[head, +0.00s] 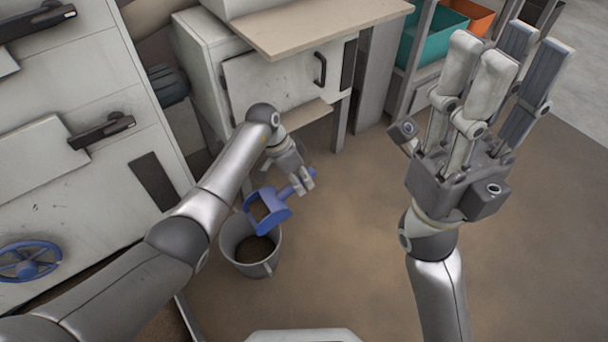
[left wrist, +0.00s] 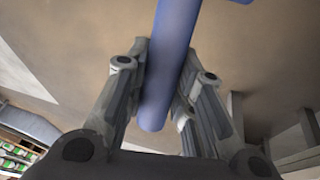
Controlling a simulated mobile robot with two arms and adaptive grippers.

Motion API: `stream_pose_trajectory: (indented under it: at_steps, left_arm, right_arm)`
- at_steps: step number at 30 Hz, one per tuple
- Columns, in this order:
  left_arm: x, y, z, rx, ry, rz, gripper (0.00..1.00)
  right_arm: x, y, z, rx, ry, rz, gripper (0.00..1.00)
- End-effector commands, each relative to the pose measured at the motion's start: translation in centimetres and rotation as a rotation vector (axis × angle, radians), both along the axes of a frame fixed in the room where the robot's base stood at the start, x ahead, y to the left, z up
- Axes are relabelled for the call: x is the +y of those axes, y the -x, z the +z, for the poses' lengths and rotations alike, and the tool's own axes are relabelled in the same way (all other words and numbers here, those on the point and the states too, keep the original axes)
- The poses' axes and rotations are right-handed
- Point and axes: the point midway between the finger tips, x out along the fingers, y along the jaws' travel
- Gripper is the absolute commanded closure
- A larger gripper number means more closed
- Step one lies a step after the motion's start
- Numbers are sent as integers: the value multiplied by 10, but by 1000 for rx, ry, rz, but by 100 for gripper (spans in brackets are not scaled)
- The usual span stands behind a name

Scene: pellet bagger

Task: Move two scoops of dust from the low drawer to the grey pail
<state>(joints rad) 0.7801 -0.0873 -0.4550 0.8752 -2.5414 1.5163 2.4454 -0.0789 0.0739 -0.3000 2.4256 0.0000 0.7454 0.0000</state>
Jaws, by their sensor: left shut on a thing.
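My left gripper (head: 302,182) is shut on the handle of a blue scoop (head: 268,210). The blue handle (left wrist: 172,65) also shows between its fingers in the left wrist view. The scoop's pan is over the grey pail (head: 227,240), tilted down towards it. Whether dust is still in the pan is hard to tell. The pail stands upright on the floor with dark brown dust (head: 254,250) inside. My right gripper (head: 505,55) is raised at the right, fingers spread and empty. The low drawer is not clearly visible; my left arm covers much of the lower left.
A grey machine cabinet (head: 90,75) with black handles and a blue handwheel (head: 27,262) stands at the left. A white cabinet (head: 275,82) with a wooden top is behind the pail. A shelf with teal (head: 432,35) and orange bins is at the back right. Brown floor (head: 350,240) is open.

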Motion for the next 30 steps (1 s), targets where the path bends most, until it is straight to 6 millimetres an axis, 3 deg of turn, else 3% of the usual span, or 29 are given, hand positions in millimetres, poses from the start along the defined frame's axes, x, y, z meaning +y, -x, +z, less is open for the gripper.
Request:
stream_pose_trajectory:
  at_steps: [11, 23, 30]
  left_arm:
    - [29, 17, 19, -122, 212, 1, 100]
    - [58, 34, 41, -231, 403, 2, 100]
    - [81, 47, 50, -319, 554, 3, 100]
  right_arm:
    - [-1, 1, -9, 44, -4, 3, 65]
    - [0, 0, 4, 1, 1, 0, 65]
    - [-1, 0, -4, 45, -3, 2, 65]
